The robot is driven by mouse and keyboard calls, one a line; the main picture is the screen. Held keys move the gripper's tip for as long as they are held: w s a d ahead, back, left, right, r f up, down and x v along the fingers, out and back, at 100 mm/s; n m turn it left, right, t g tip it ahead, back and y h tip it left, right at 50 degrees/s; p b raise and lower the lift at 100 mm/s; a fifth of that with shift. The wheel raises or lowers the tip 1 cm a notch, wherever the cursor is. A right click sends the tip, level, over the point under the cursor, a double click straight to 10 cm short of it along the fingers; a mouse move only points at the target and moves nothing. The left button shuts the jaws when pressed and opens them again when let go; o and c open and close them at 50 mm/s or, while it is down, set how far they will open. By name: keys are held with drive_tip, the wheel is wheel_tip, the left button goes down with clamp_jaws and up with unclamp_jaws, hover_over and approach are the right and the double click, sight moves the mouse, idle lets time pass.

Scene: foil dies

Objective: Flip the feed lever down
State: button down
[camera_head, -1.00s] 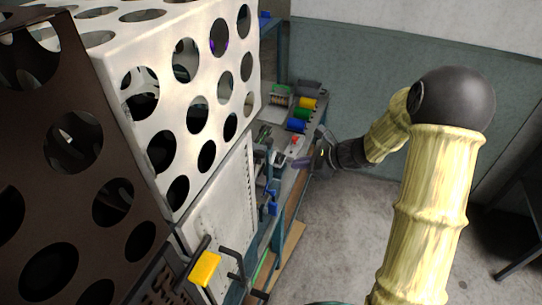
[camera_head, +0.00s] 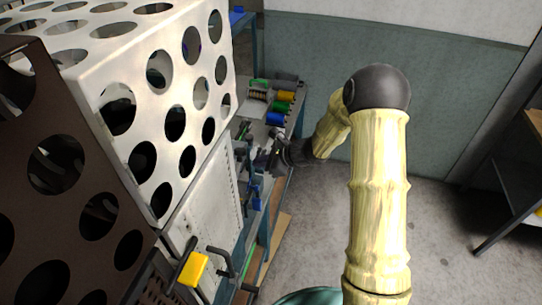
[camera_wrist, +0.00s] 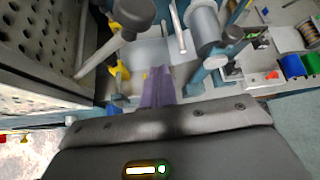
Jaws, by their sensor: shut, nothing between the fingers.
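My gripper (camera_wrist: 157,88) is shut and empty in the wrist view, its purple-grey fingers together. In the head view my gripper (camera_head: 274,143) is over the narrow bench, small and partly unclear. A grey rod with a dark rounded knob (camera_wrist: 132,14) is left of the fingers in the wrist view, apart from them; it may be the feed lever, but I cannot be sure. A grey roller (camera_wrist: 204,22) is beyond the fingers to the right. I see no clear contact between the fingers and either part.
A white perforated cover (camera_head: 150,85) and a brown perforated panel (camera_head: 75,170) rise at the left. A yellow block (camera_head: 193,269) is at the lower front. Coloured spools (camera_head: 281,107) sit farther along the bench. Open floor (camera_head: 325,235) lies to the right.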

drive_tip(key=a+r+p, duration=0.1)
drive_tip(key=r+p, duration=0.1)
drive_tip(key=a+p, duration=0.1)
drive_tip(key=shift+w+a+r, duration=0.25)
drive_tip(key=shift+a+r, duration=0.1)
drive_tip(key=shift+r, duration=0.05)
drive_tip(key=shift+d, duration=0.1)
